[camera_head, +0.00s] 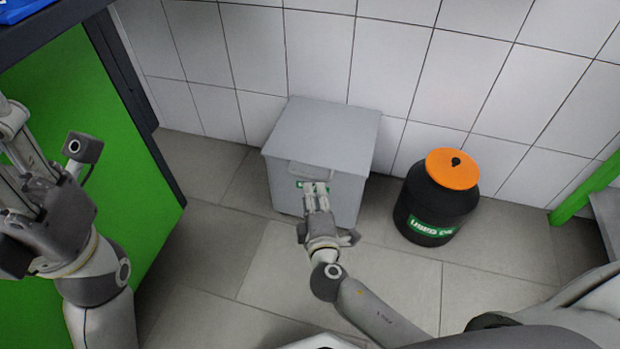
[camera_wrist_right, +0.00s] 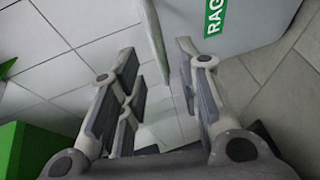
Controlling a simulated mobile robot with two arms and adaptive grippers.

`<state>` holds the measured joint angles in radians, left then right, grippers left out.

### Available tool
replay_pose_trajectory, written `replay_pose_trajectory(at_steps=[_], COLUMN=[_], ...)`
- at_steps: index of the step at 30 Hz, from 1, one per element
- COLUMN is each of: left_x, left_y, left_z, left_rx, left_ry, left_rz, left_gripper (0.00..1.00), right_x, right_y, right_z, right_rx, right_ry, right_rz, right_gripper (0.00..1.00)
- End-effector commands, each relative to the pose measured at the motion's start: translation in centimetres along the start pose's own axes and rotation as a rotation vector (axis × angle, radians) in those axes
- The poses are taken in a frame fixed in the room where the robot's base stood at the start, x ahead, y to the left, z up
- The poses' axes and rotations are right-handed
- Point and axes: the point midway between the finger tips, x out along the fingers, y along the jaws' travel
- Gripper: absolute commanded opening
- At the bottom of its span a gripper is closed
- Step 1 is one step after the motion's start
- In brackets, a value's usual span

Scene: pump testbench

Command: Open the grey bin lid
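The grey bin (camera_head: 348,190) stands on the floor against the tiled wall. Its flat lid (camera_head: 325,130) looks closed, with a handle (camera_head: 311,171) at its front edge. A green label (camera_wrist_right: 215,15) on the bin's front shows in the right wrist view and is partly covered in the head view. My right gripper (camera_head: 316,188) is at the bin's front, just below the handle. In the wrist view the right gripper's fingers (camera_wrist_right: 158,80) are apart, with a thin pale edge (camera_wrist_right: 156,40) reaching between them. My left gripper (camera_head: 30,195) is at the left edge, away from the bin.
A black drum (camera_head: 430,205) with an orange top (camera_head: 452,168) stands right of the bin. A green cabinet (camera_head: 120,180) with a dark edge is on the left, beside my left arm. The tiled floor (camera_head: 215,265) in front of the bin is clear.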

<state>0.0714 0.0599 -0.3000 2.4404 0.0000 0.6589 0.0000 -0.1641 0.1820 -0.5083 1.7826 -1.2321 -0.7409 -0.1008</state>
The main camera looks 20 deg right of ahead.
Motion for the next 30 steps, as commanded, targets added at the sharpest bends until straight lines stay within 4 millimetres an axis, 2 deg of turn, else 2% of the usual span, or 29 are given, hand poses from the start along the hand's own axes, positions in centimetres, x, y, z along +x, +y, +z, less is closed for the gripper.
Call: replay_pose_trajectory(at_steps=[1,6,12,18,26,30], left_x=[-0.1,0.3,0.9,1.2,1.3,1.3], left_y=[0.1,0.2,0.4,0.5,0.5,0.5], left_z=[-0.1,-0.5,-0.8,-1.0,-1.0,-1.0], left_rx=[0.001,0.005,0.009,0.011,0.011,0.011], left_ry=[0.012,0.042,0.070,0.081,0.081,0.081], left_rz=[0.004,0.015,0.026,0.032,0.032,0.032], left_gripper=[0.40,0.40,0.40,0.40,0.40,0.40], right_x=[1.1,4.2,6.9,8.0,8.1,8.1], right_y=[-0.1,-0.2,-0.2,-0.1,0.0,0.0], right_z=[0.0,0.0,0.0,0.0,-0.1,-0.1], right_rx=[-0.001,0.000,0.000,0.001,0.001,0.002], right_ry=[0.000,0.001,0.002,0.002,0.002,0.002], right_rz=[0.005,0.003,0.002,0.000,-0.001,-0.001], right_gripper=[0.32,0.32,0.32,0.32,0.32,0.16])
